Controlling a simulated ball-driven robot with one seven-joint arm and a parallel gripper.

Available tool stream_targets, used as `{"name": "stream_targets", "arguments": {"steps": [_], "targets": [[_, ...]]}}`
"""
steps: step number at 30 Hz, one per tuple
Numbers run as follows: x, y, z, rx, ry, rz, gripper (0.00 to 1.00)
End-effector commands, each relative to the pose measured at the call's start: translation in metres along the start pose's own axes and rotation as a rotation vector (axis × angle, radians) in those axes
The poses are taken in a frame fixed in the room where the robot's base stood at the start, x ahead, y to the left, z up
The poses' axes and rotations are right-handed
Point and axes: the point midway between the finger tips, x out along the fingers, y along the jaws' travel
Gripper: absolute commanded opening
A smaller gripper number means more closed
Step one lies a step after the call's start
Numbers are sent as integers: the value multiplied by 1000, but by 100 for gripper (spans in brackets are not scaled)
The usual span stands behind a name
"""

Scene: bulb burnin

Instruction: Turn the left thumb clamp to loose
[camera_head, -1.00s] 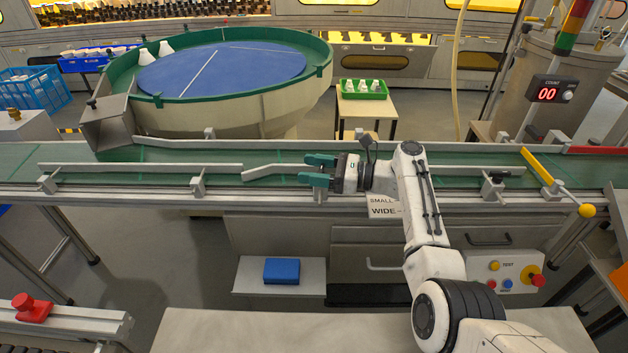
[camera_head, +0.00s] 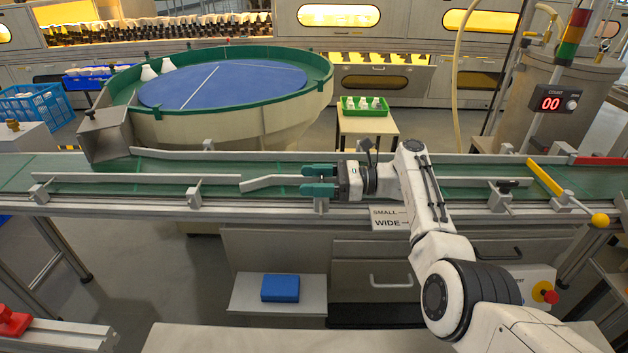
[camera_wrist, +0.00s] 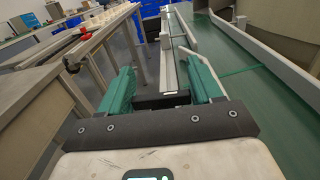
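The left thumb clamp (camera_head: 321,205) is on the near rail of the green conveyor; its bracket shows just below my gripper (camera_head: 319,180). In the head view my fingers lie level over the clamp and hide its top. In the wrist view my gripper (camera_wrist: 162,88) has its two green fingers apart, with a dark block (camera_wrist: 162,101) between them. It may be the clamp's black handle; I cannot tell whether the fingers touch it. Another clamp with a black handle (camera_head: 508,185) stands to the right on the same rail.
A pale angled guide bar (camera_head: 270,181) lies just left of my fingers. A sign reading SMALL and WIDE (camera_head: 389,218) hangs below the conveyor (camera_head: 100,186). A yellow bar with a ball end (camera_head: 545,177) crosses at the right. A blue-topped round table (camera_head: 222,82) stands behind.

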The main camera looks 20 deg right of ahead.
Motion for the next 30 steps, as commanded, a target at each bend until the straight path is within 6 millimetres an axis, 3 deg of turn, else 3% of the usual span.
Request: {"name": "stream_targets", "arguments": {"steps": [5, 14, 19, 30], "targets": [[0, 0, 0, 0, 0, 0, 82], [-3, 0, 0, 0, -1, -1, 83], [-24, -1, 1, 1, -1, -4, 83], [-90, -1, -1, 1, -1, -2, 83]]}}
